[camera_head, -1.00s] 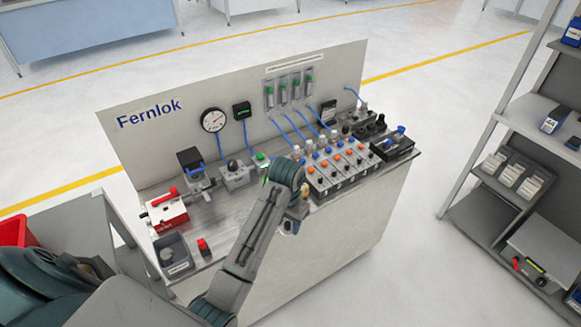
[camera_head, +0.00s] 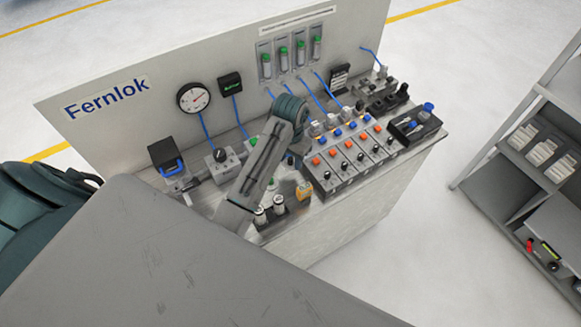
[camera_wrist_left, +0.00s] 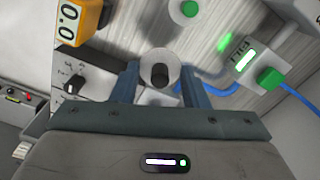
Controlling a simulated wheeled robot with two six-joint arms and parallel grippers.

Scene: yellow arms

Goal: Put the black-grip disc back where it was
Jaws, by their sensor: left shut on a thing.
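The disc (camera_wrist_left: 160,58) is a pale round piece with a black grip in its middle. It sits between the two blue-grey fingers of my left gripper (camera_wrist_left: 160,72), which is shut on it. The wood-grained metal bench top shows behind it in the left wrist view; I cannot tell whether the disc touches anything below. In the head view, my left arm reaches over the bench, and its links hide the disc and most of the gripper. My right gripper is not in view.
An orange meter reading 0.0 (camera_wrist_left: 82,20) and a black knob (camera_wrist_left: 73,86) are left of the gripper. A green-capped filter unit (camera_wrist_left: 262,70) with a blue hose is right. The valve block (camera_head: 350,155) stands right of my arm. A grey surface (camera_head: 180,260) hides the bench's near-left part.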

